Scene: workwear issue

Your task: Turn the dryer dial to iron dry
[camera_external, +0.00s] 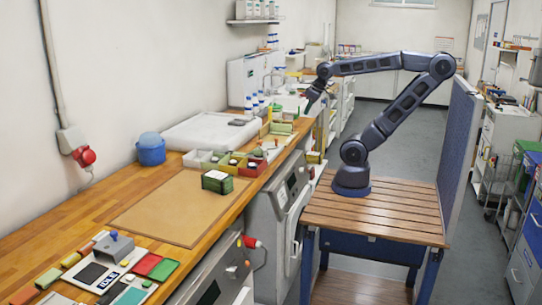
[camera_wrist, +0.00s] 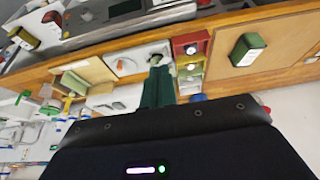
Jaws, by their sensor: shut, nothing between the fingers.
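A grey front-panelled machine (camera_external: 270,212) stands under the bench, with a dark display; a second one (camera_external: 212,290) is partly cut off at the bottom. I cannot tell which is the dryer. In the wrist view a grey machine panel (camera_wrist: 160,18) runs along the top, with a small round knob-like part (camera_wrist: 86,15) beside a dark window. Its markings are too small to read. My gripper (camera_external: 308,104) is over the far part of the bench; its green fingers (camera_wrist: 157,72) are together and empty, apart from the panel in the picture.
The wooden bench (camera_external: 95,212) carries a brown mat (camera_external: 172,207), a dark green box (camera_external: 217,182), a blue tub (camera_external: 151,150) and small coloured trays (camera_external: 198,158). The aisle floor (camera_external: 405,105) is clear.

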